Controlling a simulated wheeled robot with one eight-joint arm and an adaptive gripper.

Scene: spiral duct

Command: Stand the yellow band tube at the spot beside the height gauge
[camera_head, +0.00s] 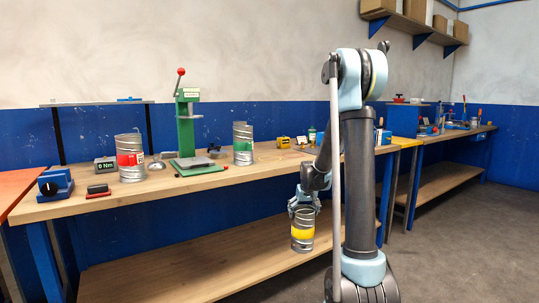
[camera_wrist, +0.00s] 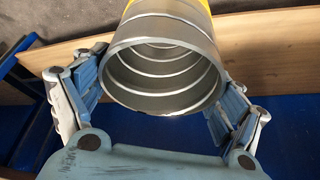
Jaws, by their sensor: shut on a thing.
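The yellow band tube (camera_head: 302,232) is a ribbed grey metal duct with a yellow band. My gripper (camera_head: 303,208) is shut on it near its upper end and holds it roughly upright in front of the workbench, below the top's level. In the wrist view, the tube's open end (camera_wrist: 163,68) faces the camera, with a finger on each side and yellow at the top edge. I cannot surely pick out the height gauge; a tall green stand (camera_head: 186,125) with a red-knobbed lever stands on the bench. The target spot is not clearly seen.
The bench top (camera_head: 225,180) carries a red-band tube (camera_head: 130,158), a green-band tube (camera_head: 243,144), a 0 Nm display (camera_head: 105,164), a blue vise-like block (camera_head: 56,183) and a small yellow device (camera_head: 283,142). The lower shelf (camera_head: 180,270) is bare. The bench's front strip is mostly clear.

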